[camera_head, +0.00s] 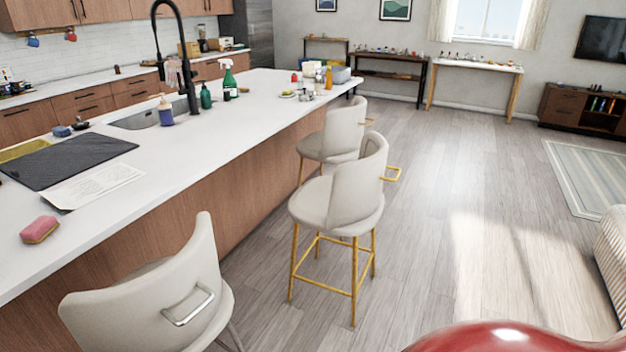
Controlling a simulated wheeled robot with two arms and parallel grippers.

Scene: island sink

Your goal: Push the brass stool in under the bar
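A brass stool (335,215) with a cream seat, gold-coloured legs and a gold handle on its back stands upright in the middle of the view. It is out on the floor beside the bar (250,110), with floor showing between its legs and the bar's wooden side. A second cream stool (342,128) with gold-coloured metal stands behind it, closer to the bar and partly hidden by it. A nearer cream stool (150,285) with a silver handle stands at the lower left against the bar. Neither of my grippers is in view.
Wooden floor (440,165) is clear to the right of the stools. A striped rug (590,175) and a pale ribbed seat (612,245) are at the far right. The bar top holds a pink sponge (39,229), a dark mat (65,160), bottles and a sink.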

